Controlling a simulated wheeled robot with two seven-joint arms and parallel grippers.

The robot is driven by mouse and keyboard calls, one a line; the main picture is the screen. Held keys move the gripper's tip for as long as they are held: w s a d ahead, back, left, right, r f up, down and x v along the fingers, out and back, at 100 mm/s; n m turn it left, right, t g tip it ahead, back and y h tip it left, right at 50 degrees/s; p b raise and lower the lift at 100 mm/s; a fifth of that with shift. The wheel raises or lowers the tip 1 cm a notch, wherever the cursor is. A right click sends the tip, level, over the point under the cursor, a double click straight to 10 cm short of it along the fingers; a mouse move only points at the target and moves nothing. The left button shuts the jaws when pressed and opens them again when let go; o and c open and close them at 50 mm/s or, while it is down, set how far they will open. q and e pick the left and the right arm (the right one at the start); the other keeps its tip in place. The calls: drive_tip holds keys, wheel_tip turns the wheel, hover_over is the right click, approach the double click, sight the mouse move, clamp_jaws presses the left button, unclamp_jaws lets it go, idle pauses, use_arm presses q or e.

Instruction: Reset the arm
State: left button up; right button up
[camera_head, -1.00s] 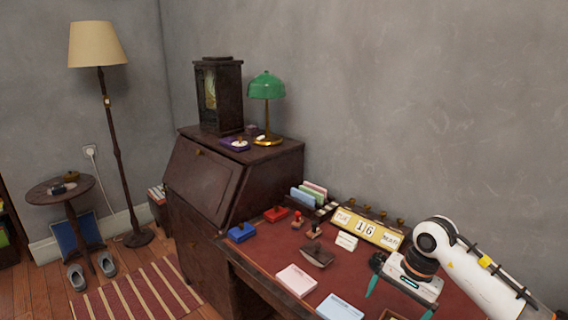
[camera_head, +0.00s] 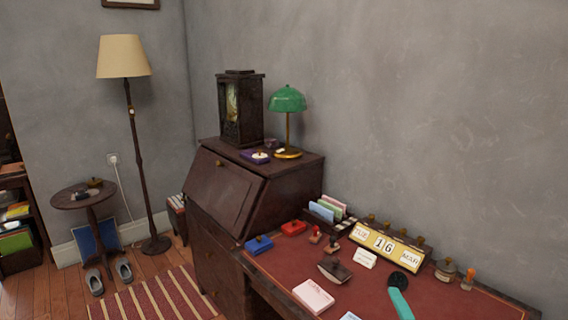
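A teal piece with a rounded black end (camera_head: 402,292) shows at the bottom edge, over the right part of the desk. It looks like one finger of my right gripper. The rest of that gripper and its arm are out of the picture, so its opening cannot be seen. I see nothing held at the visible tip. My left arm and gripper are not in view.
The red-topped desk (camera_head: 290,268) holds a calendar (camera_head: 385,244), a rocker blotter (camera_head: 334,270), paper pads (camera_head: 313,297), stamps and a card holder (camera_head: 324,211). A dark cabinet (camera_head: 228,190) carries a green lamp (camera_head: 287,100) and a clock (camera_head: 240,108). Open air lies above the desk.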

drive_tip(key=s+d+f+m+g+h, duration=0.35)
drive_tip(key=s+f+m+g, duration=0.45)
drive_tip(key=s+f+m, duration=0.3)
drive_tip(key=s+a+f+m+g+y, duration=0.1)
drive_tip(key=s+f+m+g, duration=0.1)
drive_tip(key=s+f+g, duration=0.35)
drive_tip(key=s+a+f+m+g+y, duration=0.1)
drive_tip(key=s+f+m+g+y, duration=0.1)
drive_tip(key=s, duration=0.6)
wheel_tip(320, 180, down, 27)
drive_tip(key=s+g+p, duration=0.1)
drive_tip(key=s+d+f+g+p, duration=0.1)
drive_tip(key=s+d+f, duration=0.2)
drive_tip(key=s+f, duration=1)
drive_tip(key=s, duration=0.3)
drive_tip(key=shift+f+n, duration=0.3)
drive_tip(key=shift+h, duration=0.25)
